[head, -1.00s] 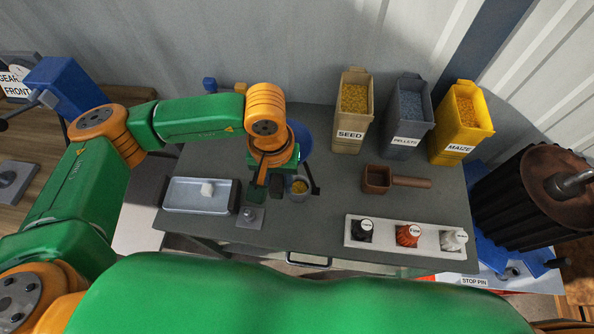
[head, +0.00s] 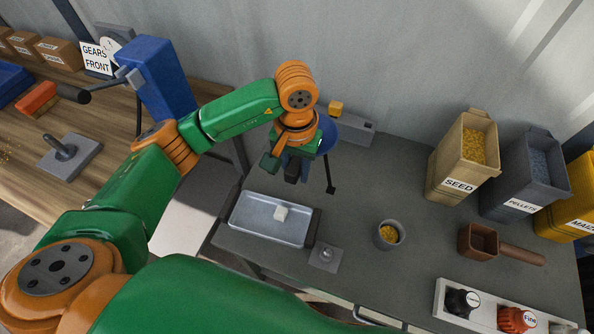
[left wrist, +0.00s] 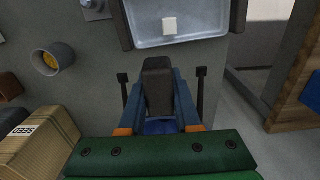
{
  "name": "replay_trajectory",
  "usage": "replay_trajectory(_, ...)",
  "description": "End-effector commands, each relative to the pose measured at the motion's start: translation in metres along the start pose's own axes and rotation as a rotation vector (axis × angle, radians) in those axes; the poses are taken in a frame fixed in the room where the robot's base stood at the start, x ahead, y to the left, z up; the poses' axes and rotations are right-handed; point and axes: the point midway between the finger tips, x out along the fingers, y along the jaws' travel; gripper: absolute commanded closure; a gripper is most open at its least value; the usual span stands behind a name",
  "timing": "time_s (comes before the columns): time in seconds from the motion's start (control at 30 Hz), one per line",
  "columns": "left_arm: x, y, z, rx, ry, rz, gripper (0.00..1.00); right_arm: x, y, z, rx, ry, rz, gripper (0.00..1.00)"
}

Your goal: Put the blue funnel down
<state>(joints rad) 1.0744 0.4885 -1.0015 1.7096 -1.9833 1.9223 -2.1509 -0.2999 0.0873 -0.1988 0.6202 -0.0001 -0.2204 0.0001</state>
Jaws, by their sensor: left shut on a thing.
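The blue funnel (head: 326,134) shows as a rounded blue rim behind my left wrist, over the back left of the grey counter (head: 370,185). My left gripper (head: 283,169) is shut on it, just behind the metal tray. In the left wrist view, blue parts of the funnel (left wrist: 160,127) show at the jaws, below a dark grey piece, with a dark rod on either side. Most of the funnel is hidden by my arm, and I cannot tell whether it touches the counter. My right gripper is not in view.
The tray (head: 245,225) holds a white block (head: 281,213). A grey cup (head: 388,236) with yellow grain stands right of it, near a brown scoop (head: 478,243). Bins stand at the right, including the seed bin (head: 455,165). The counter between tray and seed bin is mostly clear.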

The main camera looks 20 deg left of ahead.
Motion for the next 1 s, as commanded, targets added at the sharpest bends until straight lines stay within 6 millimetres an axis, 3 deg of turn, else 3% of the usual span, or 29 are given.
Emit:
replay_trajectory(0.23, 0.036, -0.019, -0.024, -0.001, -0.001, 0.001, 1.00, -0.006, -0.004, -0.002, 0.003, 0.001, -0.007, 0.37)
replay_trajectory(0.4, 0.064, -0.019, -0.025, 0.002, -0.002, 0.003, 1.00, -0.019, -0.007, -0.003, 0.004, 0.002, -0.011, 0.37)
replay_trajectory(0.77, 0.073, -0.019, -0.026, 0.004, 0.004, 0.002, 1.00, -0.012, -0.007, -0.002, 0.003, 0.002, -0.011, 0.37)
replay_trajectory(0.8, 0.073, -0.019, -0.025, 0.004, 0.003, 0.002, 0.65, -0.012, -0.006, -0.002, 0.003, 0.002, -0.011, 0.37)
replay_trajectory(0.9, 0.071, -0.019, -0.025, 0.004, 0.002, 0.002, 0.38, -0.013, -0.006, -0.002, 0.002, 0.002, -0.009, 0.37)
replay_trajectory(1.0, 0.071, -0.019, -0.025, 0.004, 0.002, 0.002, 0.38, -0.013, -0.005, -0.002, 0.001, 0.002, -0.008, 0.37)
